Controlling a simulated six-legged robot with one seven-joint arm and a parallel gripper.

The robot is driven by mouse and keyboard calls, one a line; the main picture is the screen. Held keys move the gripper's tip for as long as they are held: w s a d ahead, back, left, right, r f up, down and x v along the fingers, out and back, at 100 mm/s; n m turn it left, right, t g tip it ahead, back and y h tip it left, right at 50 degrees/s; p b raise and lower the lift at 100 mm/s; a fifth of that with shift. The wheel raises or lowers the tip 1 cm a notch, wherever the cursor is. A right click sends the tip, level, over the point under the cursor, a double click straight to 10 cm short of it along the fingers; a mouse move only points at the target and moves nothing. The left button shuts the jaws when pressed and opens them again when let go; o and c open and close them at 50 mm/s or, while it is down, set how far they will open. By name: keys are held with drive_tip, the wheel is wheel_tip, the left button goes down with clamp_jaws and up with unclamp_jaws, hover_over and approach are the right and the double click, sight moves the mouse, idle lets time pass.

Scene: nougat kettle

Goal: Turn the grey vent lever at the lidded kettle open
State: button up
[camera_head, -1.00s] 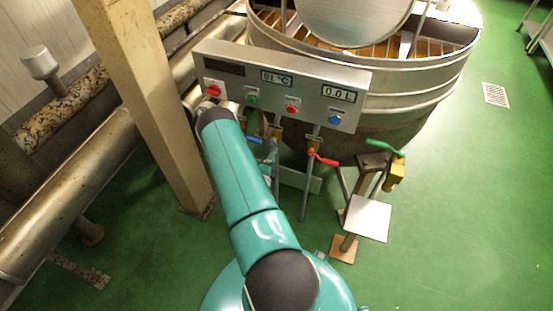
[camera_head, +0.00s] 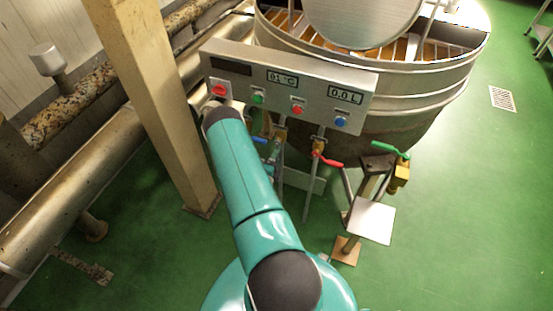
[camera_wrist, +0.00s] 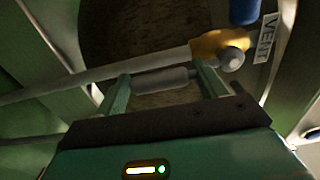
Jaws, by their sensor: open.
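In the wrist view, my gripper (camera_wrist: 164,73) is open, its two green fingers spread apart. The grey vent lever (camera_wrist: 162,82) is a short rounded bar lying crosswise between the fingers, close to both; I cannot tell whether they touch it. At its right is a grey round knob by a brass valve body (camera_wrist: 216,42) on a pale pipe (camera_wrist: 110,72). A white VENT label (camera_wrist: 266,38) is to the right. In the head view, the kettle (camera_head: 420,85) stands at the upper right; my arm hides the gripper and the lever.
A control panel (camera_head: 300,75) is fixed at the kettle's front. A red-handled valve (camera_head: 328,161) and a green-handled valve (camera_head: 388,149) are below it. A beige post (camera_head: 155,90) and thick pipes (camera_head: 80,190) stand left.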

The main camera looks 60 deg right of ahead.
drive_tip(key=shift+a, duration=0.1)
drive_tip(key=s+a, duration=0.2)
drive_tip(key=a, duration=1.1)
drive_tip(key=shift+s+a, duration=0.15)
drive_tip(key=shift+a, duration=0.1)
